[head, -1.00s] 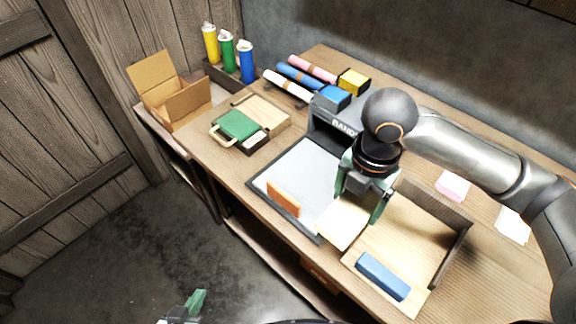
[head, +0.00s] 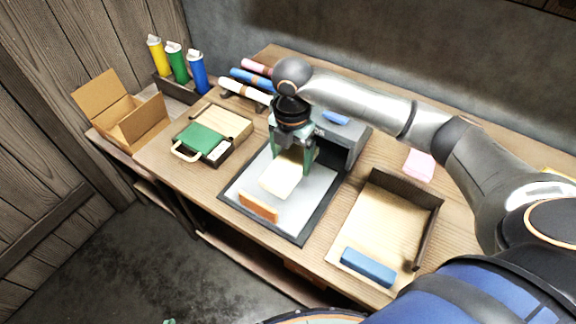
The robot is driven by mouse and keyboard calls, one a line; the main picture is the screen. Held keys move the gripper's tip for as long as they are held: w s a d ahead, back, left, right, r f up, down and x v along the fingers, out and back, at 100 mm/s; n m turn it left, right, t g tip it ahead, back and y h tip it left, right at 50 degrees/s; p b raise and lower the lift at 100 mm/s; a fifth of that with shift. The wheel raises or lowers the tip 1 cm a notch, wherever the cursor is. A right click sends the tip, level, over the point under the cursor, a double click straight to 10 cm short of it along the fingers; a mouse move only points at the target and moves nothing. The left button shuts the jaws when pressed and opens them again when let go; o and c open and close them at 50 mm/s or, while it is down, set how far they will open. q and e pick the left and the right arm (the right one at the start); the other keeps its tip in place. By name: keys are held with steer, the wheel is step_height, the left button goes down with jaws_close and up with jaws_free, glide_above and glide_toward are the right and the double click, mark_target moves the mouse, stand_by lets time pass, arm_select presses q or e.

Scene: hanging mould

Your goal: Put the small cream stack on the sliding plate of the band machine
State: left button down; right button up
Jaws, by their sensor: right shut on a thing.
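The small cream stack (head: 279,179) is held in my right gripper (head: 293,165), which is shut on its rear part. The stack is over the grey sliding plate (head: 313,194) of the band machine (head: 345,145); I cannot tell whether it touches the plate. An orange block (head: 258,207) stands along the plate's front edge. My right arm and gripper hide part of the machine. Only a small green tip of my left gripper (head: 169,321) shows at the bottom edge, so its jaws cannot be judged.
A wooden tray (head: 385,222) with a blue block (head: 368,267) at its front is right of the plate. A pink stack (head: 419,165) lies behind it. Left are a green-topped stamp box (head: 203,143), an open cardboard box (head: 132,118) and coloured bottles (head: 176,63).

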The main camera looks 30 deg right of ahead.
mark_target(288, 159)
steer(key=w+f, duration=0.1)
steer(key=w+d+f, duration=0.1)
steer(key=f, duration=0.1)
steer(key=w+f, duration=0.2)
steer(key=shift+d+f, duration=0.2)
steer(key=shift+f, duration=1.6)
steer(key=shift+f, duration=0.1)
steer(key=o, duration=1.2)
step_height(288, 159, up, 12)
steer(key=shift+r, duration=0.15)
